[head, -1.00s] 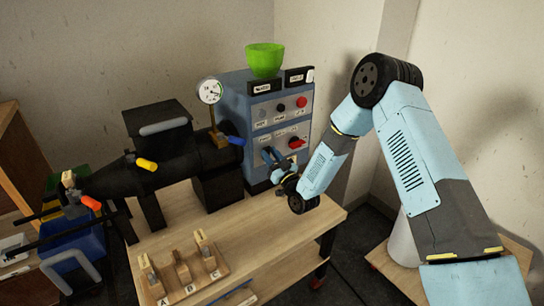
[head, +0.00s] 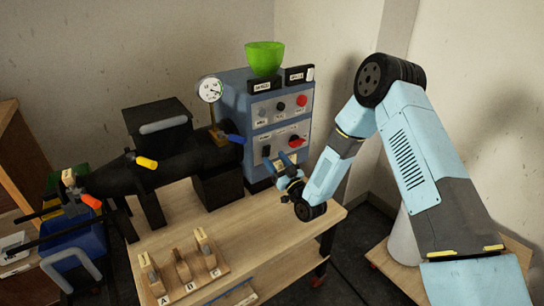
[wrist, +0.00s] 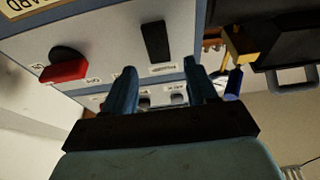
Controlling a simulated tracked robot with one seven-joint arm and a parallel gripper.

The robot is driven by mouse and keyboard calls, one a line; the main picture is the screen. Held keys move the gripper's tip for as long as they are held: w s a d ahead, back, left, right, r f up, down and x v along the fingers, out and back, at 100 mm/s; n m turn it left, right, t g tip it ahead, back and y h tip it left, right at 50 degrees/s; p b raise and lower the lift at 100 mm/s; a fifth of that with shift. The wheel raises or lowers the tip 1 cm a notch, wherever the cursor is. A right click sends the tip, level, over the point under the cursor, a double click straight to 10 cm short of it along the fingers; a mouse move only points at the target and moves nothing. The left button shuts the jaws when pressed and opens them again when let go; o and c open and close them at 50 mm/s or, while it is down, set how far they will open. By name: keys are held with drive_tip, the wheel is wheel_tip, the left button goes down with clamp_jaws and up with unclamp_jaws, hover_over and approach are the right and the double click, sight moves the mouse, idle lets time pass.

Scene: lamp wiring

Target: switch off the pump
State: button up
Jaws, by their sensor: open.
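The blue-grey control cabinet (head: 236,112) stands at the back of the bench. Its lower panel carries a black rocker-like switch (head: 266,150) and a red-handled rotary switch (head: 296,141). In the wrist view, the black switch (wrist: 156,40) is just beyond my fingertips and the red handle (wrist: 64,71) is to the left. The small labels are too blurred to tell which is the pump's. My gripper (head: 281,164) is open, in front of the lower panel and apart from it. Its two blue fingers also show in the wrist view (wrist: 160,72), with nothing between them.
A green bowl (head: 265,58) sits on top of the cabinet. A dial gauge (head: 211,90) and a black machine with a blue lever (head: 236,139) and a yellow lever (head: 147,163) stand to the left. A wooden rack (head: 190,283) is at the bench front. The bench's right part is clear.

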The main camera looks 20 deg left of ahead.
drive_tip(key=v, duration=1)
drive_tip(key=shift+d, duration=0.1)
